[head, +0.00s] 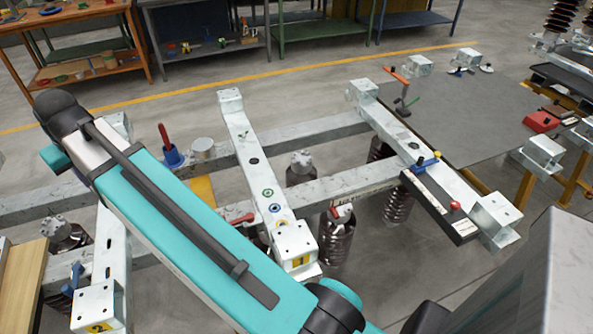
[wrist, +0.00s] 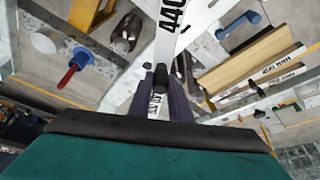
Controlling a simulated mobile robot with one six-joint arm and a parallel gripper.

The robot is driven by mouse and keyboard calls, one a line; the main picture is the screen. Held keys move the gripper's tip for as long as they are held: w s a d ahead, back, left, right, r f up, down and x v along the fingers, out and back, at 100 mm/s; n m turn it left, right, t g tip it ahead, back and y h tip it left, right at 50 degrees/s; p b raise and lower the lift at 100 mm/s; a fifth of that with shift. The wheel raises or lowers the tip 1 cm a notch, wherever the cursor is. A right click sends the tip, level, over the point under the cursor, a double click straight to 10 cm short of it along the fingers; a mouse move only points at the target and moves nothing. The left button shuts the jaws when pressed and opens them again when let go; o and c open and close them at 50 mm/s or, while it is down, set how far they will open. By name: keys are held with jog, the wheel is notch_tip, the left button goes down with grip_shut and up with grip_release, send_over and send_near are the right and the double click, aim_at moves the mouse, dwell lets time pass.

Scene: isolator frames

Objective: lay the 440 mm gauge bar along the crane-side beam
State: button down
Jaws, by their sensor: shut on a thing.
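The gauge bar (wrist: 172,30) is white with black "440" lettering. In the wrist view it runs from the top edge down between the dark fingers of my gripper (wrist: 161,76), which is shut on it. My gripper and the bar do not show in the head view, where my teal arm covers the left. The head view shows three pale steel cross beams: one at left with a "2" label (head: 112,245), one in the middle with a "1" label (head: 254,165), and one at right (head: 425,165). I cannot tell which is the crane-side beam.
A blue holder with a red-handled tool (head: 171,150) and a pale cylinder (head: 203,148) stand on the frame. A wooden board (wrist: 250,62) and other lettered bars (wrist: 262,82) lie beside the gripper.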

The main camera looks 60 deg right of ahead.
dwell(0.3)
jog(key=s+d+f+m+g+h, duration=0.15)
jog(key=s+d+m, duration=0.25)
jog(key=d, duration=0.9)
jog(key=s+d+f+m+h, duration=0.1)
jog(key=s+d+f+m, duration=0.25)
jog(key=d, duration=0.95)
jog(key=s+d+f+m+g+h, duration=0.1)
jog(key=s+d+f+m+h, duration=0.3)
jog(key=d, duration=1)
jog(key=s+d+f+m+g+y, duration=0.1)
jog(key=s+d+m, duration=0.5)
jog(key=s+d, duration=0.7)
jog(key=s+d+f+m+g+y, duration=0.1)
jog(key=s+d+f+m+g, duration=0.2)
jog(key=s+d+m, duration=0.4)
jog(key=s+d, duration=0.3)
jog(key=s, duration=0.3)
jog(key=s+d, duration=0.3)
jog(key=s, duration=0.4)
jog(key=shift+s+d+f+y+b, duration=0.15)
jog(key=shift+s+d+y+b, duration=0.1)
jog(key=shift+y+b, duration=0.15)
jog(key=shift+g, duration=0.25)
notch_tip(320, 180, down, 6)
jog(key=p, duration=0.1)
jog(key=shift+f, duration=0.25)
jog(key=shift+f+p, duration=0.5)
jog(key=shift+f, duration=1.25)
